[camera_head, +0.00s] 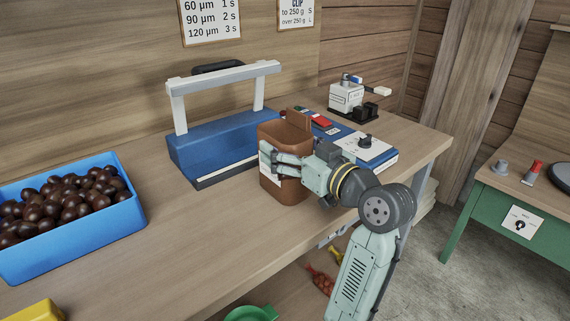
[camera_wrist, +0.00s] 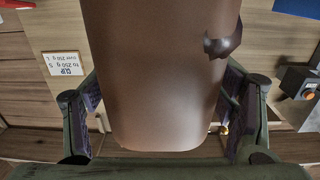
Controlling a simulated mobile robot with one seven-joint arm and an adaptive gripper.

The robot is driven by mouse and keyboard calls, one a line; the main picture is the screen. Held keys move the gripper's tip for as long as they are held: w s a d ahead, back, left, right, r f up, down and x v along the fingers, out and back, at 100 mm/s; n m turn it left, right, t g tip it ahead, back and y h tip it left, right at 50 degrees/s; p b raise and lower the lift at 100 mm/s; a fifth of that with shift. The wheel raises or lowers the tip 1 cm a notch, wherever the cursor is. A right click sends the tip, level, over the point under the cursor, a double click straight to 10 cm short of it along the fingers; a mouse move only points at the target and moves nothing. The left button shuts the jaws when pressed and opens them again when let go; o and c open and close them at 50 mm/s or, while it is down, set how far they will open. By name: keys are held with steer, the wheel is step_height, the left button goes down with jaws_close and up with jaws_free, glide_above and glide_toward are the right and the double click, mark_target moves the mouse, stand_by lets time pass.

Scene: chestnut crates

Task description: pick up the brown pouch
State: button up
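The brown pouch (camera_head: 287,192) is upright on the wooden bench, its top open and a flap at its back. A pale label shows partly on its front. My gripper (camera_head: 286,160) is at the pouch's near side, partly covering its front. In the wrist view, the pouch (camera_wrist: 158,75) fills the middle. The fingers of my gripper (camera_wrist: 160,105) lie one on each side, close against its edges, with their tips partly hidden by it. Narrow gaps show near the pouch's lower end in that view; whether the pads press on it I cannot tell.
A blue sealer (camera_head: 215,140) with a pale handle stands left of the pouch. A blue crate (camera_head: 85,240) of chestnuts is farther left. A blue-based device (camera_head: 375,150) is close on the right, with a small white machine (camera_head: 347,98) behind. Bare bench lies front left.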

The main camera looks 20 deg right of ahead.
steer(key=c, duration=1.6)
steer(key=shift+c, duration=0.3)
steer(key=shift+r, duration=0.1)
steer(key=s+r+b, duration=0.1)
steer(key=s+r, duration=0.1)
steer(key=s, duration=0.6)
steer(key=s+r+b, duration=0.2)
steer(key=s+r, duration=0.1)
steer(key=s, duration=0.5)
steer(key=shift+d, duration=0.2)
steer(key=o, duration=1.4)
steer(key=shift+c, duration=0.2)
steer(key=c, duration=1.4)
